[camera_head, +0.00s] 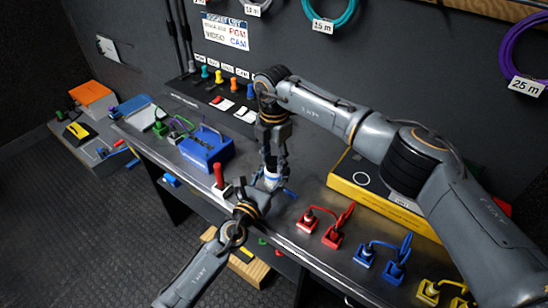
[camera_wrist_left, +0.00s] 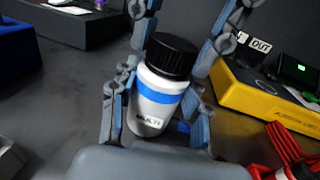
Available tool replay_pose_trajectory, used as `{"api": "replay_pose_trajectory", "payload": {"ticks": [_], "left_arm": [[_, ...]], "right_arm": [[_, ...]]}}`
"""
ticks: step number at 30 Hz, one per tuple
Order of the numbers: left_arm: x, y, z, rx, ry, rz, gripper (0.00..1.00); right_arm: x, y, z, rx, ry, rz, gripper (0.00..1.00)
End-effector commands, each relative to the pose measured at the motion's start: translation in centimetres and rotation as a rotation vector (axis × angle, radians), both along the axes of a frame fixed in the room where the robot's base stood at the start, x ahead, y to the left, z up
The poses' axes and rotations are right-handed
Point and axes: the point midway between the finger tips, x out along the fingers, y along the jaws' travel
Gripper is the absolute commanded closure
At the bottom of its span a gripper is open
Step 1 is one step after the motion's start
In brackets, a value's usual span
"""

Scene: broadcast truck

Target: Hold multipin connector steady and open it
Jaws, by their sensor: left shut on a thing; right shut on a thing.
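The multipin connector (camera_wrist_left: 158,98) is a white cylinder with a blue band, a "MULTI" label and a black cap (camera_wrist_left: 171,54). In the head view its white body (camera_head: 270,180) shows small and partly hidden between my two grippers. My left gripper (camera_wrist_left: 155,112) is shut on the white body, one finger on each side. My right gripper (camera_head: 272,163) reaches down from above, and its fingers, which also show in the left wrist view, are shut around the black cap. The cap sits on the body, and the connector looks slightly tilted in the wrist view.
A blue box (camera_head: 206,152) and a red-handled item (camera_head: 219,178) stand left of the grippers. A yellow box (camera_head: 375,190) lies to the right. Red (camera_head: 327,223), blue (camera_head: 385,257) and yellow (camera_head: 444,291) cabled plugs line the bench's front right. Coiled cables hang on the wall.

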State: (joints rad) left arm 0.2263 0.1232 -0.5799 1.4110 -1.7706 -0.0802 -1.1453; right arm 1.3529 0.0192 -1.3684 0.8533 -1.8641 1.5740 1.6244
Motion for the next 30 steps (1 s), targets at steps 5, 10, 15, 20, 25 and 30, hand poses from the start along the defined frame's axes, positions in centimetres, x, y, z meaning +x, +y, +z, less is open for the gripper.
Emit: {"api": "replay_pose_trajectory", "payload": {"ticks": [5,10,15,20,25,30], "left_arm": [[-0.04,-0.05,-0.04,0.001,0.000,-0.001,1.00],[-0.04,-0.06,-0.04,0.001,0.000,-0.002,1.00],[-0.04,-0.06,-0.03,0.001,0.000,-0.002,1.00],[-0.05,-0.07,-0.03,0.000,0.001,-0.002,1.00],[-0.05,-0.07,-0.03,0.000,0.001,-0.002,1.00],[-0.04,-0.06,-0.03,0.000,0.001,-0.002,1.00]], "right_arm": [[0.07,-0.03,0.03,-0.001,-0.003,0.372,0.95],[0.08,0.00,0.09,-0.002,-0.003,0.734,0.95],[0.05,0.01,0.08,-0.001,-0.002,1.095,0.95],[0.04,0.02,0.12,-0.002,-0.002,1.434,0.95],[0.02,0.04,0.13,-0.001,-0.002,1.793,0.95],[-0.04,0.04,0.14,-0.001,-0.001,2.151,0.95]]}}
